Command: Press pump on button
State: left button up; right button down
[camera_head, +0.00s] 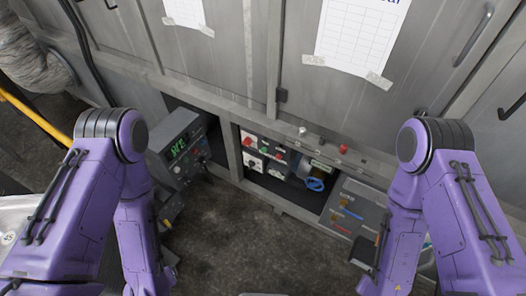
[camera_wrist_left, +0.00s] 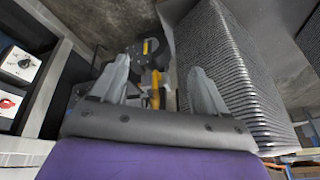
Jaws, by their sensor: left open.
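A recessed control panel (camera_head: 262,155) with white switch plates, red knobs and small buttons sits low in the grey cabinet wall, in the middle of the head view. I cannot tell which of its controls is the pump on button. My left gripper (camera_wrist_left: 160,72) is open and empty in the left wrist view, its two grey fingers spread apart. White plates with a red knob (camera_wrist_left: 8,104) and a black knob (camera_wrist_left: 24,64) show at that view's left edge, to the side of the fingers. My right gripper is mostly hidden below the right purple arm.
A red-topped knob (camera_head: 343,149) is on the ledge above. A sloped panel with colored handles (camera_head: 350,214) lies right. A ribbed grey block (camera_wrist_left: 225,75) stands close to the left gripper's right finger.

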pick_arm(q)
grip_shut()
dwell(1.7)
